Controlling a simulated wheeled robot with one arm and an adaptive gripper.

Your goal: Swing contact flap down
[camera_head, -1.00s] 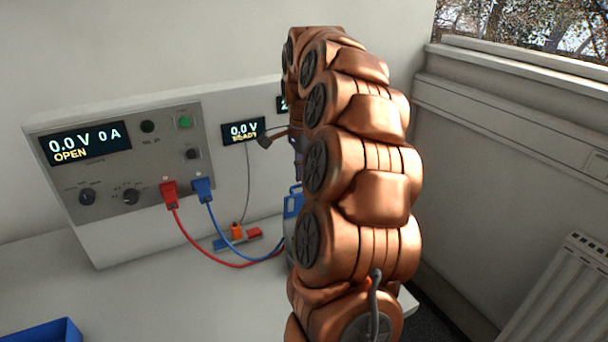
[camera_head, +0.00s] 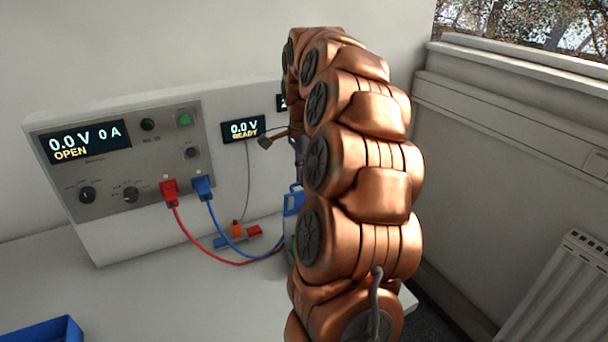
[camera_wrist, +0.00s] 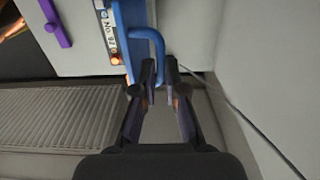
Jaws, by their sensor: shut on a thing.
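In the wrist view my gripper (camera_wrist: 160,72) has its two dark fingers on either side of the lower end of a blue loop handle (camera_wrist: 153,36) and is shut on it. The handle joins a blue edge piece (camera_wrist: 120,25) beside a label reading "No. 9" and a second, unclear digit. In the head view a blue handled part (camera_head: 293,200) shows beside my arm, which covers most of it and my gripper. I cannot make out a separate contact flap.
The cycler panel (camera_head: 110,165) reads 0.0 V, 0 A, OPEN. A red plug (camera_head: 169,191) and a blue plug (camera_head: 203,187) have cables running behind my arm. A blue tray (camera_head: 45,332) is at lower left. A purple bar (camera_wrist: 53,22) is at upper left in the wrist view.

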